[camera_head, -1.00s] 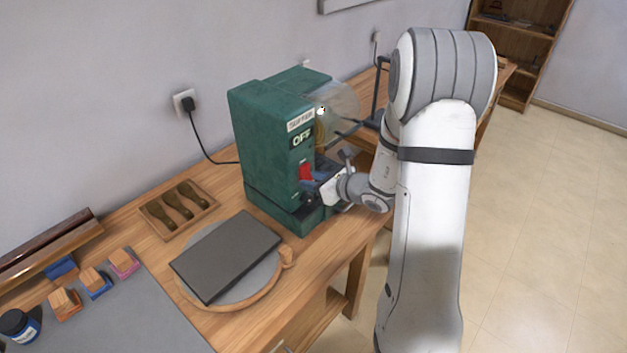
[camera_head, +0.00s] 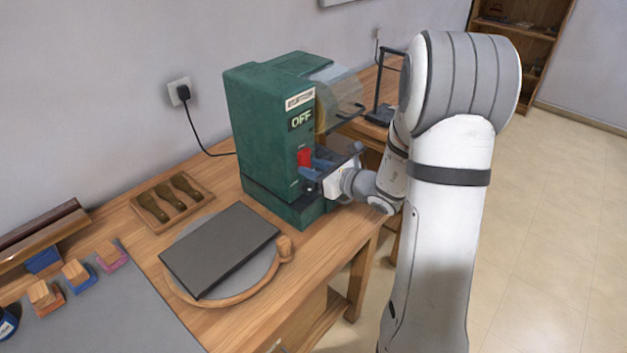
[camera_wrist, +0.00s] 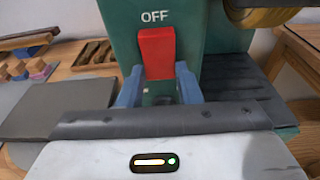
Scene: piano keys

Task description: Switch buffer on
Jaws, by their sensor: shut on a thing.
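The green buffer machine (camera_head: 262,130) stands on the wooden bench with an OFF label (camera_head: 301,119) on its front. Its red rocker switch (camera_head: 304,157) sits below the label. In the wrist view the red switch (camera_wrist: 157,53) is upright under the word OFF. My gripper (camera_wrist: 158,75) has its blue fingers at the left and right of the switch's lower part and is shut on it. In the head view my gripper (camera_head: 316,160) reaches the switch from the right. The fingers partly hide the switch's lower edge there.
A clear guard (camera_head: 340,98) sticks out at the machine's right. A round wooden board with a dark slab (camera_head: 220,248) lies in front. A tray of brushes (camera_head: 172,204) and several small blocks are to the left. Open floor lies right of the bench.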

